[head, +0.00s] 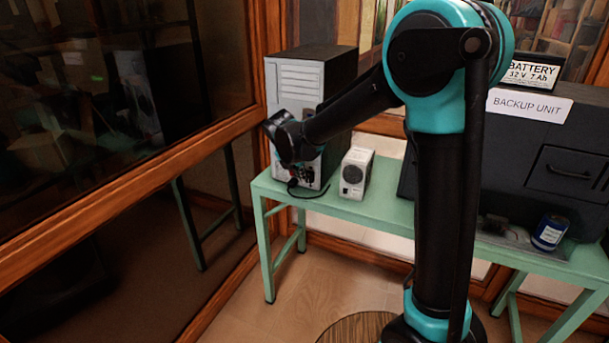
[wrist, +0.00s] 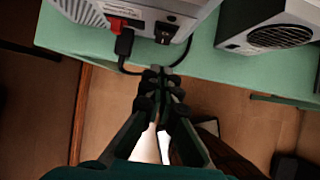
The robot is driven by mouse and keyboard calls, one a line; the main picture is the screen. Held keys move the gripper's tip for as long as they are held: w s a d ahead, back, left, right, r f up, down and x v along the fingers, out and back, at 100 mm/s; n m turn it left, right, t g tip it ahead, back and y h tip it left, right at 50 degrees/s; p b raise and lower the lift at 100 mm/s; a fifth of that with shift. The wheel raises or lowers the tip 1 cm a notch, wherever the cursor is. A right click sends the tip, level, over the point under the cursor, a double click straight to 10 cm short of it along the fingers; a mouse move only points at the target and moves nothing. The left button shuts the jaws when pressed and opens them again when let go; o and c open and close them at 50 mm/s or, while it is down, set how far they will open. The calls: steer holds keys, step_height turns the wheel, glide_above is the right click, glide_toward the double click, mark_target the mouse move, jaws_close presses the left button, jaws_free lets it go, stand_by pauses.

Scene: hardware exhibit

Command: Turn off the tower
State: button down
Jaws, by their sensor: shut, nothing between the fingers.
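The tower (head: 293,80) is a pale computer case with black sides, standing upright at the left end of the green table. The wrist view shows its lower face (wrist: 205,8), with a red part (wrist: 117,22), a black plug (wrist: 124,44) with its cable and a dark socket or switch (wrist: 164,32). My gripper (wrist: 163,74) is shut and empty, just in front of the table edge and below the plug and cable. It appears apart from the tower. In the head view my gripper (head: 299,174) is dark and small in front of the tower's lower part, partly hiding it.
A small pale box (head: 356,172) with a round grille stands right of the tower. A black backup unit (head: 520,150), a battery (head: 531,72) and a blue can (head: 549,232) are further right. The green table (head: 320,203) has bare room at its front. A wood-framed glass wall (head: 130,160) is left.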

step_height(320, 180, up, 9)
steer(key=s, duration=0.2)
steer(key=shift+a+f, duration=0.15)
steer(key=shift+a, duration=0.25)
steer(key=s+d+f+m+g+y, duration=0.1)
steer(key=s+d+f+m, duration=0.35)
steer(key=d+m, duration=0.45)
steer(key=s+d+f+m, duration=0.45)
steer(key=d+m, duration=0.25)
steer(key=d, duration=0.3)
steer(key=s+d+f+m, duration=0.4)
steer(key=s+m, duration=0.3)
steer(key=m, duration=0.1)
steer(key=s+d+f+m+y, duration=0.1)
steer(key=s+d+f+m, duration=0.3)
steer(key=s+m, duration=0.3)
steer(key=shift+s+d+f+m, duration=0.3)
steer(key=shift+d+f+m, duration=0.1)
steer(key=shift+m, duration=0.1)
